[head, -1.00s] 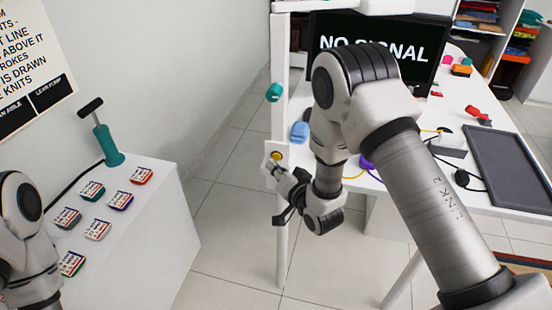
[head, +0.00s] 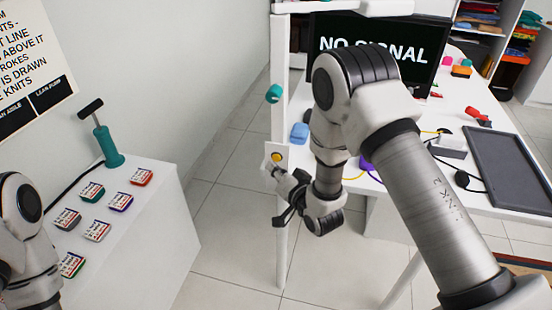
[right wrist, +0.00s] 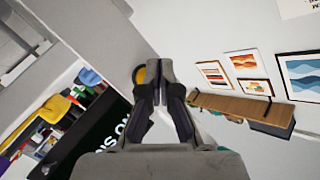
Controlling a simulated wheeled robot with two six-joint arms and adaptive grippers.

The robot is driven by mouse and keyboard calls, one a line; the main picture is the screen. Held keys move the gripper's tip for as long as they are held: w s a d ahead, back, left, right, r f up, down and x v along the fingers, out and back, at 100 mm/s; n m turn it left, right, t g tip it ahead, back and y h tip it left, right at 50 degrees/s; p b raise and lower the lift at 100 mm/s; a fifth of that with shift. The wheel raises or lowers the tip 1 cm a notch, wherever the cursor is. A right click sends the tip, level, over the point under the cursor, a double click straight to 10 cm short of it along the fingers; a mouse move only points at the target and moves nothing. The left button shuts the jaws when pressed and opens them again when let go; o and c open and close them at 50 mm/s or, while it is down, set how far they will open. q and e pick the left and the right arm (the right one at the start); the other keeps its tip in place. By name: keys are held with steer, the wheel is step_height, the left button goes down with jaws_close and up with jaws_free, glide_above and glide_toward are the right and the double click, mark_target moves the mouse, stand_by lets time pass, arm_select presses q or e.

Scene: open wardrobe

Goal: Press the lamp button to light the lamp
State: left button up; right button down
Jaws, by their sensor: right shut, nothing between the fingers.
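The button (head: 277,157) is a round yellow disc on a white plate, fixed to a white upright post (head: 280,225). My right gripper (head: 269,167) is shut and empty, with its fingertips just below and left of the button in the head view. In the right wrist view the button (right wrist: 140,75) shows beside the shut fingertips (right wrist: 152,74), partly hidden by the left finger. I cannot tell whether the fingertips touch the button or its plate. I cannot make out a lamp for certain. My left gripper is out of view.
A white desk (head: 478,192) stands right of the post, with a monitor (head: 405,50), a dark tray (head: 505,165) and cables. A white cabinet (head: 150,235) with several labelled blocks and a teal pump (head: 106,142) stands at left. The tiled floor (head: 230,180) between is clear.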

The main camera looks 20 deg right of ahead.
steer(key=shift+w+d, duration=0.1)
steer(key=shift+w, duration=0.05)
steer(key=shift+w+d, duration=0.15)
steer(key=shift+w, duration=0.05)
stand_by(0.3)
steer(key=shift+w+d, duration=0.2)
steer(key=shift+w, duration=0.15)
stand_by(0.8)
steer(key=shift+s+a, duration=0.45)
steer(key=shift+s, duration=0.25)
steer(key=s+a, duration=0.1)
steer(key=s, duration=0.1)
steer(key=s+a, duration=0.1)
steer(key=s, duration=0.1)
steer(key=shift+a, duration=0.4)
stand_by(0.4)
